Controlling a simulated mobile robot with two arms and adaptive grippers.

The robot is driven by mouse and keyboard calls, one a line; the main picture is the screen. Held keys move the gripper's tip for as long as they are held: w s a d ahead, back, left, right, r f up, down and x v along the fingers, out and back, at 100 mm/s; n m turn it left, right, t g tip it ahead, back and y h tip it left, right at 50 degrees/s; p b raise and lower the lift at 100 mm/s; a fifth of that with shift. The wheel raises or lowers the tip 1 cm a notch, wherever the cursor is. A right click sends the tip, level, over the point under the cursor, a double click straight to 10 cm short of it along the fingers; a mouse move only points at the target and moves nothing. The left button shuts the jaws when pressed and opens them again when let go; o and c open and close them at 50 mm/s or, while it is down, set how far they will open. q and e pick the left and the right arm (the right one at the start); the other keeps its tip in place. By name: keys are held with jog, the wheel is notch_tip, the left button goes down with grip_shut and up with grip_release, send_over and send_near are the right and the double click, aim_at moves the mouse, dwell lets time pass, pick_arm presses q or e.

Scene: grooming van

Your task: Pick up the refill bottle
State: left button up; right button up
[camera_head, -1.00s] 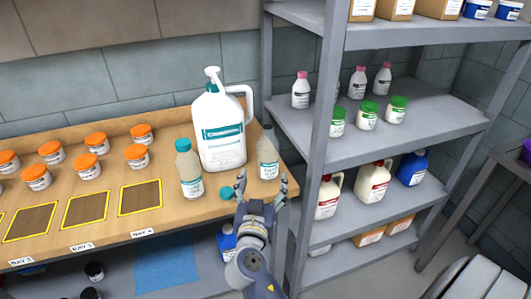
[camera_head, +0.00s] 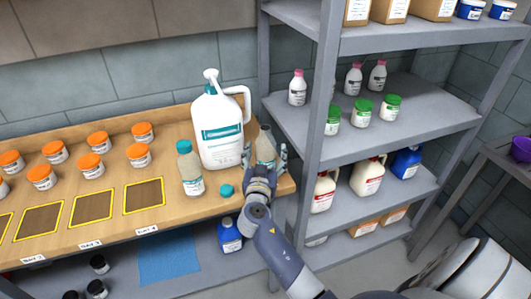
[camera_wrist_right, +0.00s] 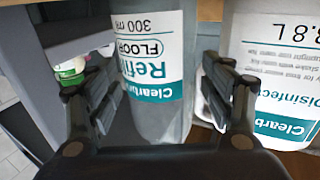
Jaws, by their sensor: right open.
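The refill bottle (camera_head: 264,139) is a clear, uncapped bottle standing upright near the right end of the wooden bench. In the right wrist view its teal and white label reads "Refill" upside down (camera_wrist_right: 152,62). My right gripper (camera_head: 264,158) is open with one finger on each side of the bottle. In the right wrist view a gap shows beside the bottle, and I cannot tell whether either finger touches it. The gripper hides the bottle's lower part in the head view. My left gripper is not in view.
A large white pump jug (camera_head: 219,145) stands close behind, left of the bottle. A teal-capped bottle (camera_head: 190,170) and a loose teal cap (camera_head: 227,190) are to the left. A grey shelf post (camera_head: 315,140) rises to the right. Several orange-lidded jars (camera_head: 139,155) stand farther left.

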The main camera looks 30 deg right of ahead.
jog(key=c, duration=1.2)
jog(key=shift+o, duration=0.2)
jog(key=shift+r, duration=0.1)
